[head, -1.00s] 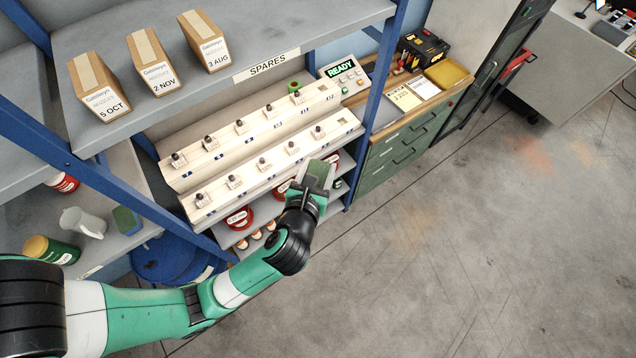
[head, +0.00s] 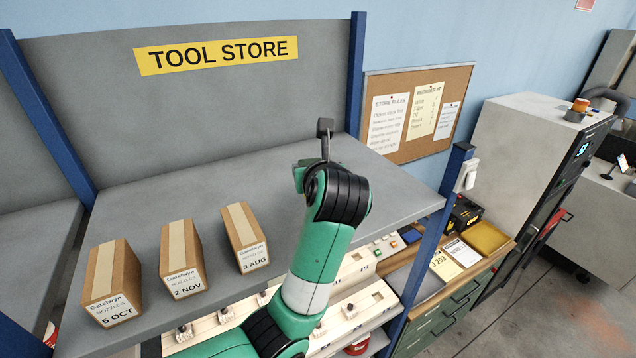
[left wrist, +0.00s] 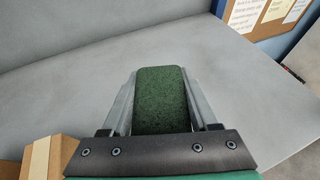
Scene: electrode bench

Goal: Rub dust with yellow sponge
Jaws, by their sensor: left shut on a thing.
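My left gripper (left wrist: 160,72) is shut on a green, rough-faced block (left wrist: 160,100). Only its green face shows, and I see no yellow on it. The gripper is over the grey top shelf (head: 270,160), right of the boxes. In the left wrist view the shelf lies beneath the block; whether they touch I cannot tell. A flat yellow pad (head: 487,237) lies on the cabinet at the right. No dust can be made out clearly on the shelf. My right gripper is not in view.
Several labelled cardboard boxes, such as the 3 AUG box (head: 245,237), stand along the shelf front. A blue post (head: 428,245) stands at its right corner. A grey back panel with a TOOL STORE sign (head: 217,55) rises behind. The shelf's middle is clear.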

